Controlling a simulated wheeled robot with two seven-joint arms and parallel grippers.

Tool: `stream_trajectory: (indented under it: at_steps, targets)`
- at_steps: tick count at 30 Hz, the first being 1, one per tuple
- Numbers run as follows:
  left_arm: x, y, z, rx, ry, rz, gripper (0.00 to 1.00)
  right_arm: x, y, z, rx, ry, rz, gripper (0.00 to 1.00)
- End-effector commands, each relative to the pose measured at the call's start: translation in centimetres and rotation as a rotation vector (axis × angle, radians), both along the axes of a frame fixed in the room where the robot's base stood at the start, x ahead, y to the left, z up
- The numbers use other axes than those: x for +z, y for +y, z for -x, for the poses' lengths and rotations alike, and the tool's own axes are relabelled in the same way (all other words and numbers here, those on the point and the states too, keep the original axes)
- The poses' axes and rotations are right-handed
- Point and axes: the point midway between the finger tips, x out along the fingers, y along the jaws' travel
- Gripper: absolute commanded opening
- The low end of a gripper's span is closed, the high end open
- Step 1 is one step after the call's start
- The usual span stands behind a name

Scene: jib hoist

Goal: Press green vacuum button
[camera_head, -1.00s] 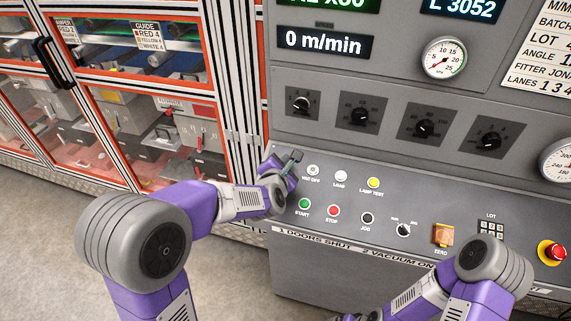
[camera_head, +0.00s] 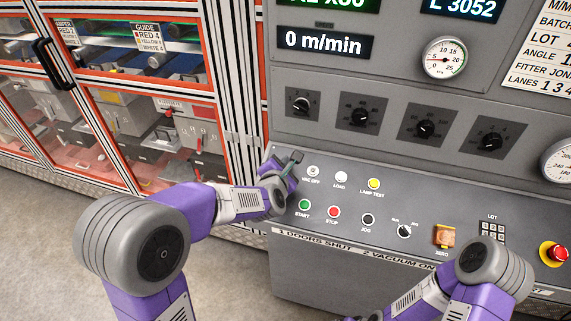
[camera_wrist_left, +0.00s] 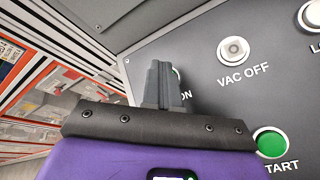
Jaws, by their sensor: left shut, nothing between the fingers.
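My left gripper (camera_head: 292,160) is shut and empty at the upper left corner of the sloping button panel (camera_head: 420,205). In the left wrist view its closed fingers (camera_wrist_left: 161,72) point at the panel and cover most of a button. In the head view the button is hidden behind the gripper. The white VAC OFF button (camera_head: 313,170) is just right of it, also in the left wrist view (camera_wrist_left: 233,50).
The green START button (camera_head: 305,204) and red STOP button (camera_head: 333,211) sit below. White LOAD (camera_head: 341,177) and yellow LAMP TEST (camera_head: 374,183) are to the right. A red emergency knob (camera_head: 554,253) is far right. An orange-framed cabinet (camera_head: 150,85) stands left.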

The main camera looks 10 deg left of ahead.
Motion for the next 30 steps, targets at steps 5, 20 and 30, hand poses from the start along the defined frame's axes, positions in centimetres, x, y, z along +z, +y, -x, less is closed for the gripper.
stream_trajectory:
  at_steps: [5, 20, 30]
  targets:
    - [1.0, 0.1, 0.4, 0.001, 0.002, 0.002, 0.00, 0.8, 0.0, 0.0, 0.000, 0.000, 0.000, 0.89]
    - [1.6, 0.1, 0.7, 0.000, 0.001, 0.001, 0.00, 1.2, 0.0, 0.0, 0.000, 0.000, 0.000, 0.89]
    - [4.6, 0.1, 1.8, 0.001, 0.000, 0.002, 0.00, 3.6, 0.0, 0.0, 0.000, 0.000, 0.000, 0.89]
